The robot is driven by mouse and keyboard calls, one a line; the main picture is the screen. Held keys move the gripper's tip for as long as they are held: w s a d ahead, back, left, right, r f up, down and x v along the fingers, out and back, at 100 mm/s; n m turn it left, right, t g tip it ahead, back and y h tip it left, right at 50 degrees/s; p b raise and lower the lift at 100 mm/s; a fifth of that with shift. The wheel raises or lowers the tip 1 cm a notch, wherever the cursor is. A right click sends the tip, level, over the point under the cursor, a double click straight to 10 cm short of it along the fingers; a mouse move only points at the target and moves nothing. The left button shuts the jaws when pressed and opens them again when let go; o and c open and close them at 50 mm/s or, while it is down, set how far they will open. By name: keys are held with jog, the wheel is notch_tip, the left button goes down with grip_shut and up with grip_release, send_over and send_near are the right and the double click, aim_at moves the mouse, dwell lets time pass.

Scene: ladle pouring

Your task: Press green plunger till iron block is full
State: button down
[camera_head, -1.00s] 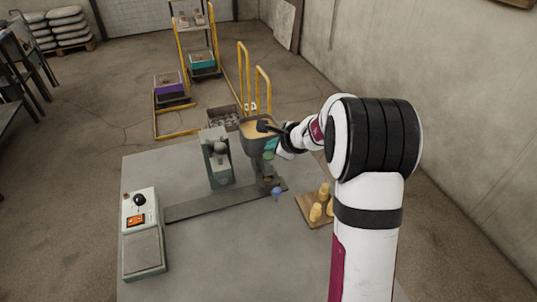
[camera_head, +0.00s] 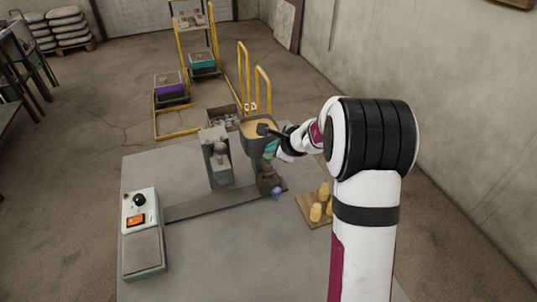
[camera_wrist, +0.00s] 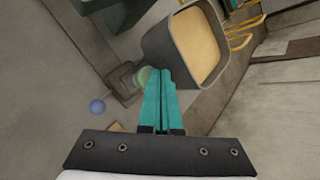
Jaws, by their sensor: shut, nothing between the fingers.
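My gripper (camera_head: 269,150) is shut and empty, its teal fingers pointing down beside the hopper. It also shows in the wrist view (camera_wrist: 159,74), with the fingers together. The pale green plunger (camera_wrist: 146,77) is a round piece just left of the fingertips and partly behind them. I cannot tell whether they touch. In the head view the fingers largely hide it. The dark iron block (camera_wrist: 123,79) sits below the hopper, partly hidden by the plunger; its fill level is not visible. The grey hopper (camera_head: 258,145) holds tan sand (camera_wrist: 192,45).
A grey-green stand (camera_head: 218,170) is left of the hopper. A control box (camera_head: 141,235) stands at the table's left. A wooden board (camera_head: 311,215) with yellow pieces is at right. The front middle of the table is clear.

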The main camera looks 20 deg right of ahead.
jog(key=shift+f, duration=0.95)
dwell(0.9)
jog(key=shift+r, duration=1.4)
jog(key=shift+r, duration=2.55)
